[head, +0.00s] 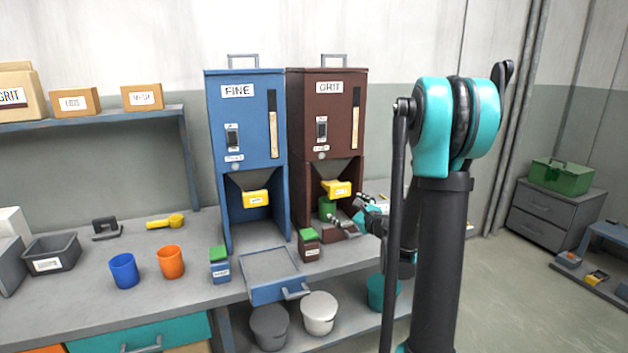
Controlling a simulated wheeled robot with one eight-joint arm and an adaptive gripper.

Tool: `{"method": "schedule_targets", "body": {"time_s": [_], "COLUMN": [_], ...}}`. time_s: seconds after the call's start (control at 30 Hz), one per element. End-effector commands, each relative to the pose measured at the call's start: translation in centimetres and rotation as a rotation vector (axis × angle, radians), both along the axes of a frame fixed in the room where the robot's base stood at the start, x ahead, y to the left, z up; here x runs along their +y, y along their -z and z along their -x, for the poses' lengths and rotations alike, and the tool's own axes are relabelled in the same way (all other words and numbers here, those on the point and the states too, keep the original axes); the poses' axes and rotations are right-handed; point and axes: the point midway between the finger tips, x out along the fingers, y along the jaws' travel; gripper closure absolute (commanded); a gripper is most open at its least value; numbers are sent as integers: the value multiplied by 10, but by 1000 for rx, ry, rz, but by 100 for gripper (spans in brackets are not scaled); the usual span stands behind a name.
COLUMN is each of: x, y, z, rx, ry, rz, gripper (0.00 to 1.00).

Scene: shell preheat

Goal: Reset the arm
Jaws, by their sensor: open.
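My gripper (345,221) is at the end of my teal and black arm, at the right of the head view. It is open, in front of the lower bay of the brown GRIT dispenser (326,120). A green cup (327,207) stands in that bay, just behind and left of the gripper. The fingers are small here, and I cannot tell whether they touch anything. My arm hides part of the bench to the right of the dispenser.
The blue FINE dispenser (245,130) stands beside the brown one. A tray drawer (275,290) sticks out at the bench front. A blue cup (123,271), an orange cup (171,262) and two small green-topped boxes stand on the bench (75,302).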

Motion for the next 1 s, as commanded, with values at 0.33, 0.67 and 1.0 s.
{"method": "schedule_targets", "body": {"time_s": [0.33, 0.67, 1.0], "x": [57, 22, -23], "y": [52, 119, 143], "z": [135, 276, 343], "rx": [-86, -160, -177], "ry": [-472, -1086, -1473], "rz": [992, 1768, 2069], "gripper": [0, 0, 0]}}
